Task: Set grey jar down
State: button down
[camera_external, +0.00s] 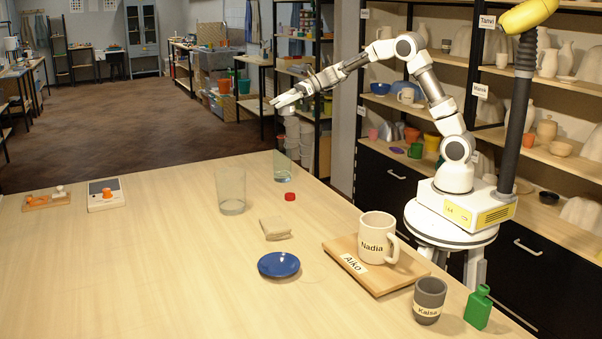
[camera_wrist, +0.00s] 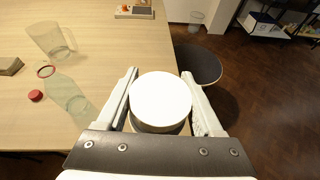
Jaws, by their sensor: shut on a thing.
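My gripper (camera_wrist: 160,105) is shut on a round, pale-topped jar (camera_wrist: 160,98), which fills the space between its two fingers. I take this to be the grey jar; its top looks white and its side is mostly hidden. In the wrist view it overlaps the edge of the wooden table (camera_wrist: 110,50). In the external view my gripper (camera_external: 285,102) is raised above the far right part of the table (camera_external: 150,250), and the jar (camera_external: 292,128) hangs below it, behind a clear glass vessel (camera_external: 283,172).
The Nadia mug (camera_external: 372,238) is on a wooden board (camera_external: 400,277), near a grey Kaisa cup (camera_external: 429,300) and green bottle (camera_external: 478,308).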

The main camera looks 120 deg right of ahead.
jog(key=w+a+f, duration=0.1)
jog(key=w+f, duration=0.2)
jog(key=f, duration=0.1)
jog(key=w+a+f+b, duration=0.1)
jog(key=w+f, duration=0.3)
jog(key=w+a+f, duration=0.2)
jog(key=w+f, duration=0.2)
jog(key=shift+f, duration=0.25)
jog(key=shift+f+b, duration=0.6)
jog(key=shift+f, duration=1.3)
jog(key=shift+f, duration=0.2)
jog(key=shift+c, duration=0.2)
grip_release()
